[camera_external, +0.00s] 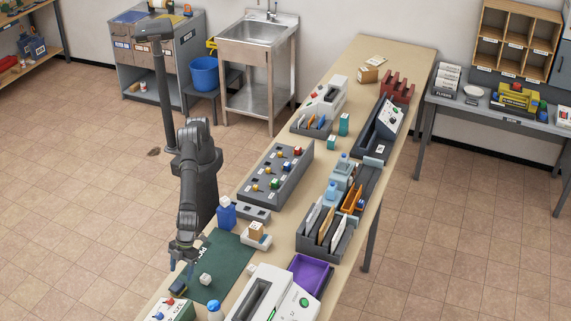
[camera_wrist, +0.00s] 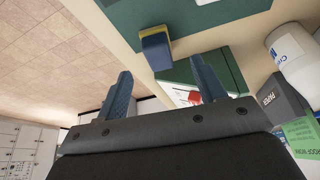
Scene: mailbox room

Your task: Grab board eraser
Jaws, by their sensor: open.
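The board eraser appears to be a small dark blue block with a yellow side (camera_wrist: 155,48). In the wrist view it sits at the upper middle, beyond my gripper (camera_wrist: 161,65) and roughly in line with the gap between the fingers. In the external view the eraser (camera_external: 178,288) lies near the table's left edge, beside the green mat. My gripper (camera_external: 183,262) is open and empty above that area, close to the eraser. The fingers show apart on both sides in the wrist view.
A white-and-green box (camera_external: 172,310) and a white bottle (camera_external: 215,310) stand at the near end. The floor drops away left of the table.

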